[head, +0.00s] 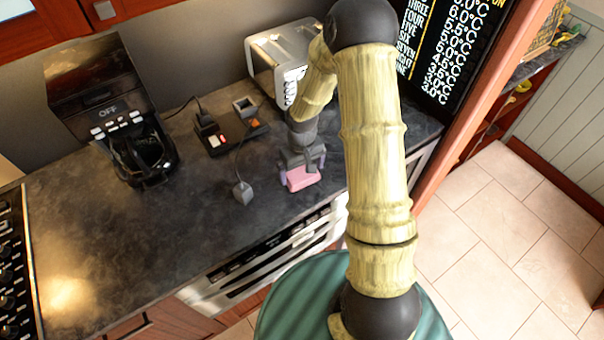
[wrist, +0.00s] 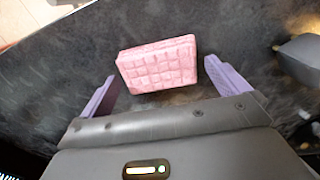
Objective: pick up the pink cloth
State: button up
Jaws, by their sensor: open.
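The pink cloth (wrist: 158,65) is a folded, quilted block lying on the dark countertop. In the wrist view it sits just ahead of my gripper (wrist: 166,88), with its near edge roughly between the two purple fingertips. My gripper is open, with a finger to each side of the cloth.
A toaster (head: 284,58) stands behind my gripper. A grey corded object (head: 242,192) lies to the left, and small dark devices (head: 212,137) lie farther back. A coffee machine (head: 125,120) stands at the left. The counter's (head: 130,240) front left is clear.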

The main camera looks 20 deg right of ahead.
aim_at(302, 173)
jog(key=shift+f, duration=0.55)
jog(key=c, duration=0.7)
jog(key=shift+r, duration=0.15)
notch_tip(302, 173, up, 10)
jog(key=b, duration=0.1)
dwell(0.4)
